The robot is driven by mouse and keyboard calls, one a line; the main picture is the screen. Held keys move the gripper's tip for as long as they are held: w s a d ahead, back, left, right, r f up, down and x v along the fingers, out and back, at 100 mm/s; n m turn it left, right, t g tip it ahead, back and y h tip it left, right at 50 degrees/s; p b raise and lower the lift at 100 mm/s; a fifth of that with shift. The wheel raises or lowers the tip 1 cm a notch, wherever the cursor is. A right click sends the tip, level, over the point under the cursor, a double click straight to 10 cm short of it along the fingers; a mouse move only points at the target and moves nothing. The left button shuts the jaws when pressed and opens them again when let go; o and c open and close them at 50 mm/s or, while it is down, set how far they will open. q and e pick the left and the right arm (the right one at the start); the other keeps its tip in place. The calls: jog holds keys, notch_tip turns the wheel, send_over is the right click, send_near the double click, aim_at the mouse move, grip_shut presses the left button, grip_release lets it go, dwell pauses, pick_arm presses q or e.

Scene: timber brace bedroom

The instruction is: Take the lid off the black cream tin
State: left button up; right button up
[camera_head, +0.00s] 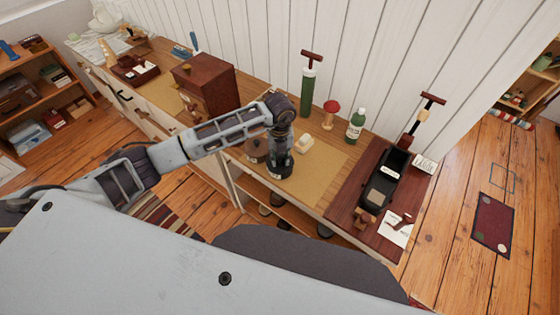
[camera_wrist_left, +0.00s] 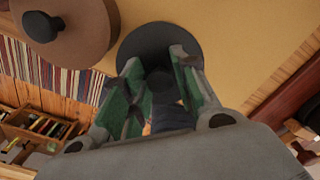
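The black cream tin (camera_head: 278,171) stands on the tan mat on the long bench. In the left wrist view its lid shows as a dark round disc (camera_wrist_left: 150,42) with a dark knob (camera_wrist_left: 160,78). My left gripper (camera_head: 281,147) is directly above the tin, pointing down. In the left wrist view the fingers of this gripper (camera_wrist_left: 160,72) lie on either side of the knob, with green pads facing it. I cannot tell whether the pads touch the knob. The tin's body is hidden below the lid in that view. My right gripper is not in view.
A brown round tin with a dark knob (camera_wrist_left: 68,30) is close to the left of the black tin. A pale block (camera_head: 304,144), a green bottle (camera_head: 355,125) and a red-topped mushroom shape (camera_head: 330,113) stand behind. The tan mat (camera_head: 320,168) is bare to the right.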

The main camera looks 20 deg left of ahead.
aim_at(280, 156)
pick_arm(q)
grip_shut()
jog(key=shift+r, duration=0.1)
jog(key=shift+r+b, duration=0.75)
jog(key=shift+r, duration=4.2)
